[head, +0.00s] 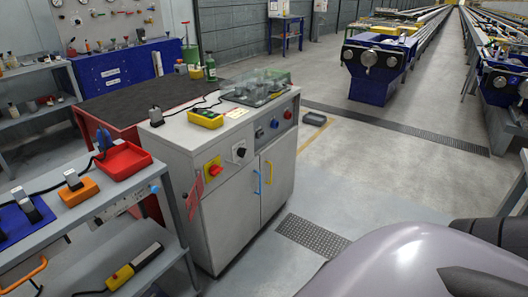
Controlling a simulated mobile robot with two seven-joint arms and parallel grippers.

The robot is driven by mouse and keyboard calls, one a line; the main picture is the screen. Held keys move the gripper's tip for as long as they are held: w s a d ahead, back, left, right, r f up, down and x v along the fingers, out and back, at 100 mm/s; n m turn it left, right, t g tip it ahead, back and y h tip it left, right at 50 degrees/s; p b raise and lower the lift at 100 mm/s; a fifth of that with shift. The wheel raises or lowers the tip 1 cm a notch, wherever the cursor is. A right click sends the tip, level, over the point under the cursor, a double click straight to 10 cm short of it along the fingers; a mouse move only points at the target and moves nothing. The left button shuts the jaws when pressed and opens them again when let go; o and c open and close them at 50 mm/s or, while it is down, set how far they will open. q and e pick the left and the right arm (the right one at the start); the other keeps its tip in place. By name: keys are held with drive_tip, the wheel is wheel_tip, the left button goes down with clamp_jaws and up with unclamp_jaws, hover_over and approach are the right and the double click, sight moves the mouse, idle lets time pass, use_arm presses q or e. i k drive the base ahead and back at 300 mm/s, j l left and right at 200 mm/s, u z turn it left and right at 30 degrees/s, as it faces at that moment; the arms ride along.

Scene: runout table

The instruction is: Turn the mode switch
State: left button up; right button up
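A grey control cabinet (223,206) stands in the middle left of the head view. Its front panel has a black rotary switch (239,152) on a pale plate, which looks like the mode switch. To its left is a red rotary handle on a yellow plate (213,168). Which way the black switch points is too small to tell. Neither of my grippers is in view.
A shelf cart (152,196) with a red tray (124,163) and an orange block stands close left of the cabinet. Open floor (370,190) lies to the right. Long roller tables run behind.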

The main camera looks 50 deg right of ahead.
sight(241, 152)
drive_tip(key=z, duration=1.25)
drive_tip(key=u, duration=0.5)
drive_tip(key=i+l+u, duration=0.15)
drive_tip(key=l+u, duration=0.15)
drive_tip(key=i+l+u, duration=0.1)
drive_tip(key=l+u, duration=0.2)
drive_tip(key=i+l+u, duration=0.2)
drive_tip(key=l, duration=0.6)
drive_tip(key=l+u, duration=0.25)
drive_tip(key=l, duration=1.35)
drive_tip(key=i+l+u, duration=0.15)
drive_tip(key=l, duration=0.6)
